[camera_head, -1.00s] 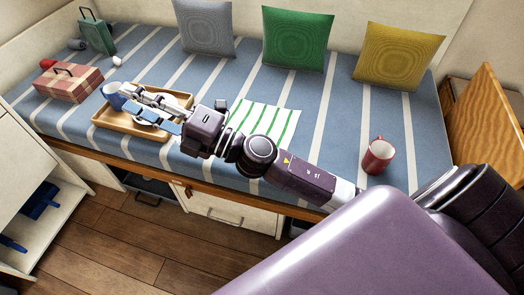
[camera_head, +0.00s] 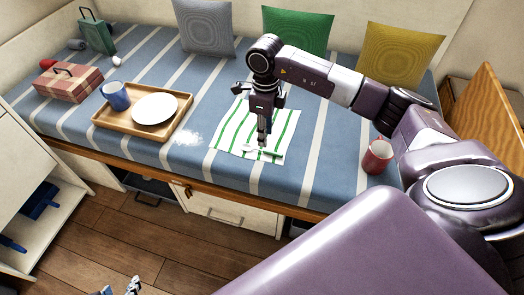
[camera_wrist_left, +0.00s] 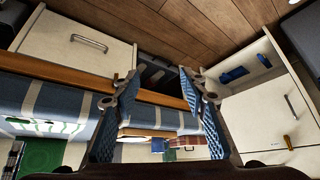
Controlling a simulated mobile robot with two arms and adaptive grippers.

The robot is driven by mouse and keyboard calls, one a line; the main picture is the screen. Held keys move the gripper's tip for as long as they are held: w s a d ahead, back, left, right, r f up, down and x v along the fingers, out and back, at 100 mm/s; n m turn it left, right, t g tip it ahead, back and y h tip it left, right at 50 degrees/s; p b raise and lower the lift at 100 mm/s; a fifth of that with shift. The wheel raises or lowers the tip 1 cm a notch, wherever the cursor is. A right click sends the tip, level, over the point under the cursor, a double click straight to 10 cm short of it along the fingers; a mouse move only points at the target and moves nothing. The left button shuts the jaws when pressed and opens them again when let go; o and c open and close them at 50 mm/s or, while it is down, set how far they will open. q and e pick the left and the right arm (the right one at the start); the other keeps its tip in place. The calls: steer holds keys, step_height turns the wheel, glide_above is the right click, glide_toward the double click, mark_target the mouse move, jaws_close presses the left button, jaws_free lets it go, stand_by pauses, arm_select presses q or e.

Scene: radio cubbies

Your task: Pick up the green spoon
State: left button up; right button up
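A white cloth with green stripes (camera_head: 228,130) lies on the striped bed. My right gripper (camera_head: 264,142) points down at the cloth's front part, its fingertips at or just above it. A small pale, greenish-white thing (camera_head: 251,149) lies at the fingertips; it may be the spoon, but it is too small to tell. I cannot tell whether the fingers are shut on it. My left gripper (camera_head: 122,290) shows only at the bottom edge of the head view. In the left wrist view its fingers (camera_wrist_left: 160,95) are wide apart with nothing between them.
A wooden tray (camera_head: 102,122) holds a blue mug (camera_head: 116,97) and a white plate (camera_head: 155,108). Cushions line the wall; a checked case (camera_head: 69,83) stands at left.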

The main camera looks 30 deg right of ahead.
mark_target(263, 150)
step_height(263, 150, down, 2)
steer(key=shift+a+f, duration=0.1)
steer(key=f, duration=0.1)
steer(key=f+b, duration=0.1)
steer(key=f, duration=0.1)
steer(key=f+b, duration=0.1)
steer(key=shift+w+f, duration=0.25)
steer(key=shift+w, duration=0.05)
steer(key=shift+f, duration=0.2)
arm_select(q)
steer(key=w+d+r+t+h, duration=0.1)
steer(key=w+d+r+t, duration=0.2)
steer(key=w+r+t, duration=0.2)
steer(key=shift+w+d+r+h, duration=0.15)
steer(key=shift+w+r+h, duration=0.15)
steer(key=shift+w+r, duration=1.25)
arm_select(e)
jaws_close()
